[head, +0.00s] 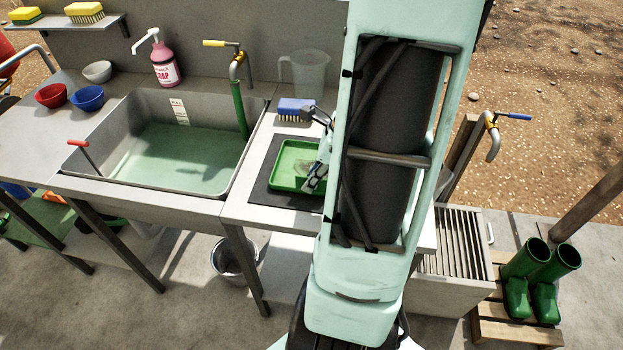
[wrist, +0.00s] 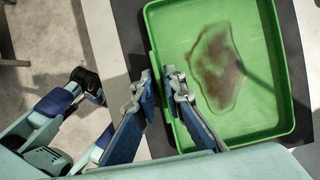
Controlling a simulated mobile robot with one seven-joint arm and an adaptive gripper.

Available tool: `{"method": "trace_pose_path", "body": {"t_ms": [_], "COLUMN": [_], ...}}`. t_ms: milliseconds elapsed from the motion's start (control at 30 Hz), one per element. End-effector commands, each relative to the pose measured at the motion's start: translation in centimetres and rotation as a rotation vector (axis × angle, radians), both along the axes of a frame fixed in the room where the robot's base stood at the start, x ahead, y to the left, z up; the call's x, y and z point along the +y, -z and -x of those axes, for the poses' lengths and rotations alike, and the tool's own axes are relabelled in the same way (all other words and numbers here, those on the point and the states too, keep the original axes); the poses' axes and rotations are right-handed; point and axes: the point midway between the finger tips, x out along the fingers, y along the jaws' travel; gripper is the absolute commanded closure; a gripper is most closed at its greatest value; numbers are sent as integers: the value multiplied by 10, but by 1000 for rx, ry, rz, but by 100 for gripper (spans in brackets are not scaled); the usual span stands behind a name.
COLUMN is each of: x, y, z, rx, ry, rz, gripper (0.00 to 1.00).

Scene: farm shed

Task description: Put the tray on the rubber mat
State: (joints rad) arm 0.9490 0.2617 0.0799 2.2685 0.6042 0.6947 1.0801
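The green tray (head: 290,182) is a shallow rectangle with a brown stain inside. It lies over the dark rubber mat (head: 258,192) on the counter right of the sink. The tray also fills the upper right of the wrist view (wrist: 262,60), with dark mat (wrist: 300,105) showing around it. My gripper (head: 318,178) is at the tray's near right side in the head view. In the wrist view my gripper (wrist: 158,72) has its blue-padded fingers apart, one on each side of the tray's left rim. The gap at the tips is narrow; contact is hard to judge. My arm hides part of tray and mat.
A blue brush (head: 296,107) and a clear jug (head: 306,72) stand behind the tray. The water-filled sink (head: 185,150) with its tap (head: 238,65) is to the left. Green boots (head: 530,280) stand on a pallet at the right.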

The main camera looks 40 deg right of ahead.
Motion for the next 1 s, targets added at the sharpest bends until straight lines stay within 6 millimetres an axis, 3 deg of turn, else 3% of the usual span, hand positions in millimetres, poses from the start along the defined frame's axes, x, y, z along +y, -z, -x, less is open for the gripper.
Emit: {"method": "trace_pose_path", "body": {"t_ms": [467, 1000], "x": [-1, -26], "y": [-8, -102], "z": [1, 31], "rx": [-1, -2], "ry": [-1, -1], "rz": [1, 3], "gripper": [78, 78]}}
